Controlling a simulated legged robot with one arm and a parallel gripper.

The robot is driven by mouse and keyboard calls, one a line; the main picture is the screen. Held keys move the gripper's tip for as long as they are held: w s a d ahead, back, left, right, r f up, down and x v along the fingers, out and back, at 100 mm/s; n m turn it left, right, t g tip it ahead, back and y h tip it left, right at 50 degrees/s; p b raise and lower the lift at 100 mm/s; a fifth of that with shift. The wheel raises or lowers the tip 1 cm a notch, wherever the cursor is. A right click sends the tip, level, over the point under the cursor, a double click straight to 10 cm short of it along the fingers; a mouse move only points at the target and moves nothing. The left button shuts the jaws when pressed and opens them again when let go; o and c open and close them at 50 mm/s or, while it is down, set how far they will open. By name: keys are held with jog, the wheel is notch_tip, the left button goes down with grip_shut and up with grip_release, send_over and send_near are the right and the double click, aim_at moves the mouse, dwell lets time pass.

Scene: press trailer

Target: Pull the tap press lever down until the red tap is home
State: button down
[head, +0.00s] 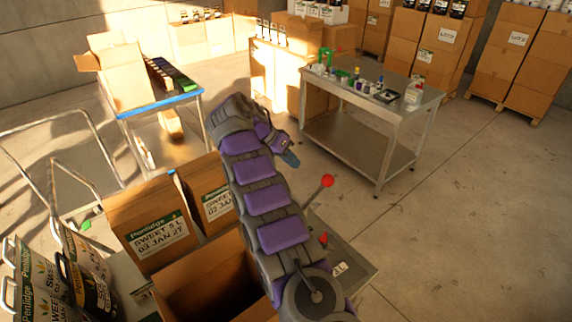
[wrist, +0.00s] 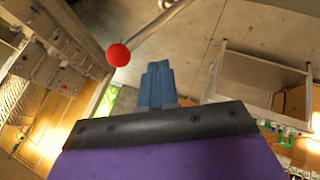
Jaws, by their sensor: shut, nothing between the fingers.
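The press lever is a thin metal rod with a red ball knob (head: 327,181) at its upper end, to the right of my arm in the head view. The knob also shows in the wrist view (wrist: 118,54), left of and above my fingertips. My gripper (head: 290,158) is shut and empty, its blue-grey fingers together (wrist: 158,80). It is apart from the knob. A small red piece (head: 323,239) that may be the red tap shows low beside my arm, near the press. My arm hides much of the press.
Open cardboard boxes (head: 155,232) and printed bags stand at lower left. A steel table (head: 345,135) with small items stands behind, and a blue-edged table (head: 160,106) at back left. The concrete floor at right is clear.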

jog(key=s+d+f+b, duration=0.2)
jog(key=d+f+b, duration=0.1)
jog(key=d, duration=0.3)
jog(key=shift+s+d, duration=0.15)
jog(key=shift+s, duration=0.1)
dwell(0.4)
jog(key=shift+f+b, duration=0.1)
jog(key=shift+b, duration=0.2)
